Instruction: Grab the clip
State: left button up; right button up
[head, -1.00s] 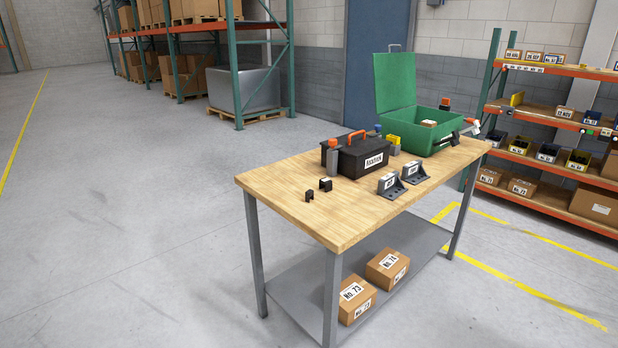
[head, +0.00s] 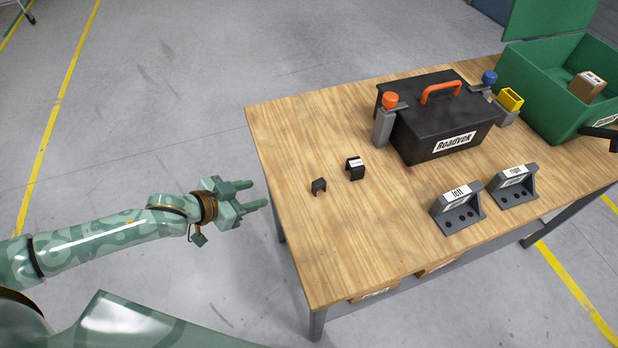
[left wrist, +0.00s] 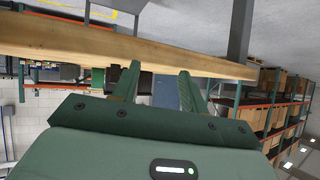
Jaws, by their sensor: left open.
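Two small black clips lie on the wooden table (head: 300,240) near its left end. The nearer-left clip (head: 319,186) is plain dark; the other clip (head: 355,168) has a white label on top. My left gripper (head: 262,194) is open and empty, left of the table's left edge and apart from both clips. In the left wrist view, its two fingers (left wrist: 157,85) stand apart with the table edge (left wrist: 120,45) beyond them. No clip is recognisable in that view.
A black Roadvek toolbox (head: 435,125) stands farther back, between grey posts with orange and blue tops. Grey brackets marked left (head: 458,211) and right (head: 513,188) sit near the front edge. A green open case (head: 560,95) is at the far right. Tabletop around the clips is clear.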

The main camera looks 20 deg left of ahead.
pick_arm(q)
jog(key=m+g+h, duration=0.1)
jog(key=h, duration=0.1)
send_near(316, 183)
jog(key=v, duration=0.5)
jog(key=b+x, duration=0.2)
jog(key=x, duration=0.8)
jog(key=shift+w+d+f, duration=0.1)
jog(key=shift+d, duration=0.2)
jog(key=b+x, duration=0.2)
jog(key=x, duration=0.3)
jog(key=shift+w+f, duration=0.2)
jog(key=shift+f, duration=0.05)
jog(key=shift+r, duration=0.1)
pick_arm(e)
jog(key=f, duration=0.3)
jog(key=shift+s+d+f, duration=0.15)
jog(key=shift+s+f, duration=0.05)
jog(key=shift+f, duration=0.1)
pick_arm(q)
jog(key=shift+s, duration=0.1)
jog(key=shift+c, duration=0.3)
grip_shut()
